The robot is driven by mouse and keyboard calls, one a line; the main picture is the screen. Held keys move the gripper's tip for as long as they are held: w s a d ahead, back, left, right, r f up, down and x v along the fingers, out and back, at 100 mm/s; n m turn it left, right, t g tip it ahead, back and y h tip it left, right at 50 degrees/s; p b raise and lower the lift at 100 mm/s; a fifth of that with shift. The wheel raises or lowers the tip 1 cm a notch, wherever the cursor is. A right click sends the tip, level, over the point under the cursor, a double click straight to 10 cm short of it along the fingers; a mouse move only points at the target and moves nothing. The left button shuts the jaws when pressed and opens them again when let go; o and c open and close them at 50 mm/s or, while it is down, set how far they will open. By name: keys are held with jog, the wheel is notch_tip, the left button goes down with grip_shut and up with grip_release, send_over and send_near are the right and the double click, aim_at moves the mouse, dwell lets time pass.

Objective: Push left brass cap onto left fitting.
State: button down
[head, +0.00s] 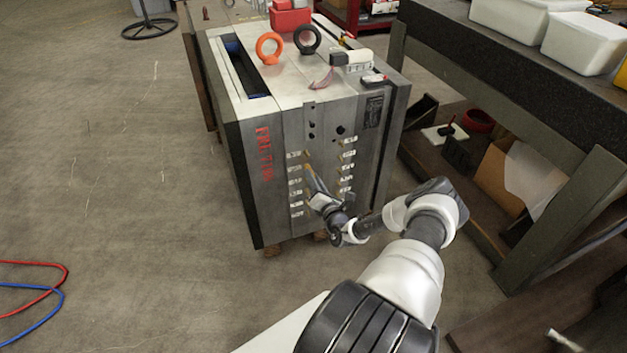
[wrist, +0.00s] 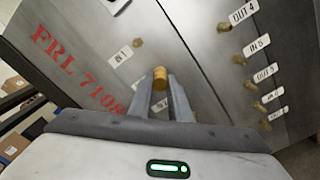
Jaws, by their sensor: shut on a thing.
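My gripper (wrist: 161,92) is shut on a brass cap (wrist: 160,77), which stands up between the fingertips in the wrist view. In the head view my gripper (head: 309,170) is close to the front face of the mould base (head: 270,195), by its left column of labels. A brass fitting (wrist: 138,43) beside the "IN 1" label shows above and left of the held cap, apart from it in the picture. Which fitting is the left one of the task is not clear. The gap between cap and face cannot be judged.
On the right of the face, brass fittings (wrist: 249,85) stand beside the "OUT" labels. Orange (head: 269,48) and black (head: 307,39) lifting rings stand on top of the block. A workbench (head: 530,75) is at right; the floor at left is mostly clear.

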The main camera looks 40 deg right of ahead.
jog(key=shift+w, duration=0.25)
jog(key=c, duration=1.2)
grip_release()
jog(key=shift+o, duration=0.2)
jog(key=shift+s, duration=0.15)
jog(key=p+v, duration=0.3)
jog(key=v, duration=0.3)
jog(key=shift+s, duration=0.4)
